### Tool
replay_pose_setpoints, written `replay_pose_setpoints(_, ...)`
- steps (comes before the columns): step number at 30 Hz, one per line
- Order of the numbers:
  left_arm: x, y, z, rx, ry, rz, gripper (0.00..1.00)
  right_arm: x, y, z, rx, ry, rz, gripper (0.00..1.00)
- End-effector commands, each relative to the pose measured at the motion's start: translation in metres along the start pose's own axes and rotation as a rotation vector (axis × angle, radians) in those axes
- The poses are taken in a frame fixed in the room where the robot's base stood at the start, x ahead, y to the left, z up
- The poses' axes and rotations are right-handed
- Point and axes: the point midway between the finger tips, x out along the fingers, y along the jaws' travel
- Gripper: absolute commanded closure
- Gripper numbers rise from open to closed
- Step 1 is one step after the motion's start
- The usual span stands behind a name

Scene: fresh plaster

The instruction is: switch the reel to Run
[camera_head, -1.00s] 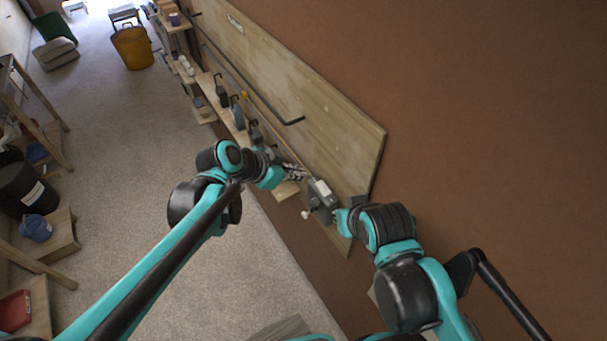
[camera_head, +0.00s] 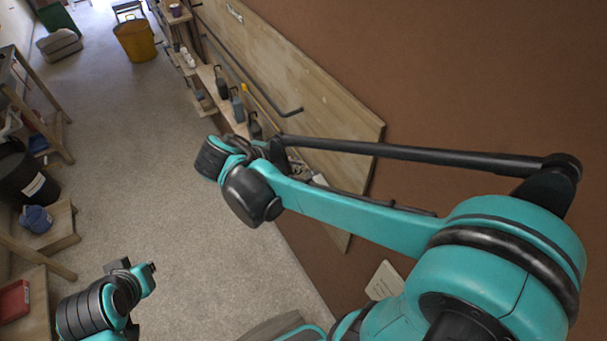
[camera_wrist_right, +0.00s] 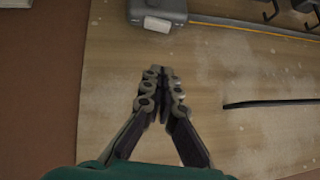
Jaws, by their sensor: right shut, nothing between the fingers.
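The grey metal housing (camera_wrist_right: 165,7), which I take to be the reel's, is at the top edge of the right wrist view, partly cut off. A pale block or tab (camera_wrist_right: 157,25) is at its lower edge; I cannot read any setting. My right gripper (camera_wrist_right: 164,75) is shut and empty in front of the bare board, apart from the housing in the picture. In the head view my right arm hides most of the housing. My left gripper (camera_head: 146,268) is at the lower left, away from the board; its fingers are too small to judge.
The wooden board (camera_head: 340,115) is fixed to the brown wall (camera_head: 480,70), with a black bar (camera_head: 255,85) along it. Several dark bottles stand on a narrow shelf. A yellow bucket (camera_head: 134,42) stands far back. The floor (camera_head: 165,165) in the middle is clear.

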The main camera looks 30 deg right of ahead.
Motion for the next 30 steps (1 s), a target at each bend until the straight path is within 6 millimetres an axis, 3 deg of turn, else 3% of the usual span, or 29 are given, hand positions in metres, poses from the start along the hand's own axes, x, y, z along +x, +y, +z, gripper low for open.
replay_pose_setpoints(16, -0.001, -0.003, 0.002, -0.016, 0.002, -0.011, 1.00, 0.008, -0.002, 0.000, 0.031, 0.013, 0.004, 1.00)
replay_pose_setpoints(20, -0.001, -0.003, 0.002, -0.015, 0.002, -0.010, 1.00, 0.028, -0.001, -0.001, 0.033, 0.014, 0.004, 1.00)
replay_pose_setpoints(30, 0.001, -0.003, 0.003, -0.015, 0.002, -0.010, 1.00, 0.100, -0.001, -0.002, 0.033, 0.013, 0.005, 1.00)
